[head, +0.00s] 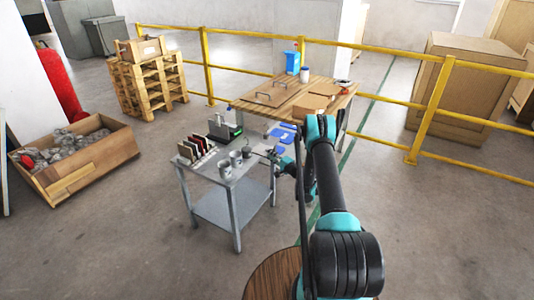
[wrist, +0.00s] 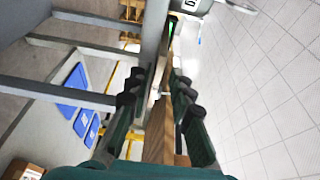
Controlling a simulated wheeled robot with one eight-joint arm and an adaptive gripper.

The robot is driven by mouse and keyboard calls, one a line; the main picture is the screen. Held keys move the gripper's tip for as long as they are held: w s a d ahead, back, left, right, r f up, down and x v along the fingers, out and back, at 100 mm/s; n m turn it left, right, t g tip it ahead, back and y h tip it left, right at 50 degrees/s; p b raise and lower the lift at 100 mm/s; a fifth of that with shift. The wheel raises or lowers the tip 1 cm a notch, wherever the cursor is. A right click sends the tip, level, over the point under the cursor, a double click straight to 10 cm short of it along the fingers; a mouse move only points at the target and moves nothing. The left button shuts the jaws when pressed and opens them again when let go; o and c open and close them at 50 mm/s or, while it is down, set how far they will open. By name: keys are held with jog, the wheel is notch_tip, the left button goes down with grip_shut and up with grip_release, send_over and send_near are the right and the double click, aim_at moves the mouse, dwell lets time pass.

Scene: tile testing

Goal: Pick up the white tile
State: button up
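No tile can be made out in the wrist view.
Grey cans (head: 236,158) stand on the table between the tiles and my gripper. A grey device (head: 224,130) with a green light stands behind them. A wooden table (head: 285,95) with a cardboard box is behind. Yellow railings (head: 433,105) run across the back.

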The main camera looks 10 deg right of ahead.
jog(key=shift+c, duration=1.2)
grip_shut()
jog(key=shift+r, duration=0.15)
notch_tip(320, 180, up, 2)
jog(key=shift+r, duration=0.15)
